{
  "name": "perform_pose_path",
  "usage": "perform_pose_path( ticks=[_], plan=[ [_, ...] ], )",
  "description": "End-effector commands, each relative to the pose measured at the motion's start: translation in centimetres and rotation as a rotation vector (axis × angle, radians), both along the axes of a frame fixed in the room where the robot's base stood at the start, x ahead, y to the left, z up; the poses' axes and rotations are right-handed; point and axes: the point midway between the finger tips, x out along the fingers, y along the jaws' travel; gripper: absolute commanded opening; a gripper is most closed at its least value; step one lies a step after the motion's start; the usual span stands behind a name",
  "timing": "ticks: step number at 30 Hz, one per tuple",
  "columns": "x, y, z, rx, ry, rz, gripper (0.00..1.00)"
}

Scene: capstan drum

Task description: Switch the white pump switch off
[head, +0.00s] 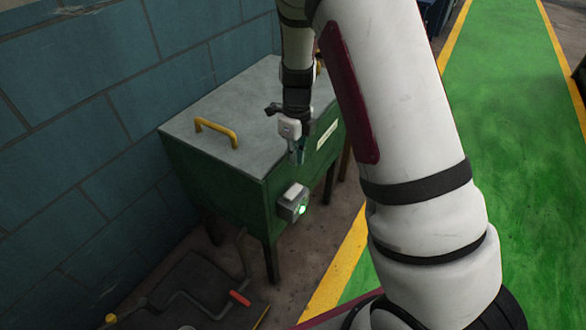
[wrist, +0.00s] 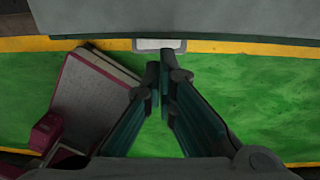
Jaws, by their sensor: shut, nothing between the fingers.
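The pump switch (head: 293,202) is a small pale grey box with a white part on the front of a green cabinet (head: 225,185). A green light glows on its face. My gripper (head: 298,158) points down in front of the cabinet, above the switch and apart from it. In the wrist view my gripper (wrist: 158,72) has its fingertips together with nothing between them. Just beyond the tips, a white plate in a grey frame (wrist: 160,44) juts from the cabinet edge; it appears to be the switch box. The switch position cannot be made out.
The cabinet has a grey lid (head: 230,95) with a yellow handle (head: 216,130) and a white label (head: 327,134). A blue block wall (head: 90,90) stands behind. A dark floor plate with a red-handled rod (head: 240,298) lies at lower left. The green walkway (head: 500,100) is clear.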

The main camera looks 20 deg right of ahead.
Motion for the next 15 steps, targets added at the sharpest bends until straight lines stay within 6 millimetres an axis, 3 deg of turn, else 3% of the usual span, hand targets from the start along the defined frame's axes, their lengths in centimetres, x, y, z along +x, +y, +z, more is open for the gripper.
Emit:
perform_pose_path(
  ticks=[6, 15],
  plan=[
    [0.1, -0.2, 2.6, 0.0, -0.001, 0.0, 0.0],
    [0.1, -0.2, 3.0, 0.0, 0.001, 0.0, 0.0]
  ],
)
